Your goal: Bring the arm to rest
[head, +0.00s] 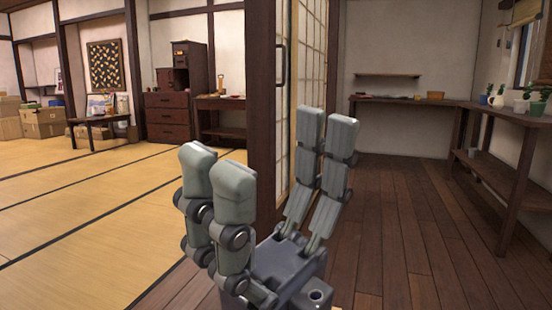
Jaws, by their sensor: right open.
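My right gripper (265,150) stands large in the lower middle of the head view, with its grey fingers pointing up. The fingers are spread wide apart, and nothing is between them. Its dark palm shows at the bottom edge of the picture. The rest of the right arm is out of sight. My left gripper is not in view.
A dark wooden post (262,90) and a sliding paper screen (306,60) stand behind the gripper. Tatami floor (80,205) lies open at left. Plank floor (400,220) is clear at right, beside a long wooden counter (500,113) with potted plants. Drawers (170,117) stand far back.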

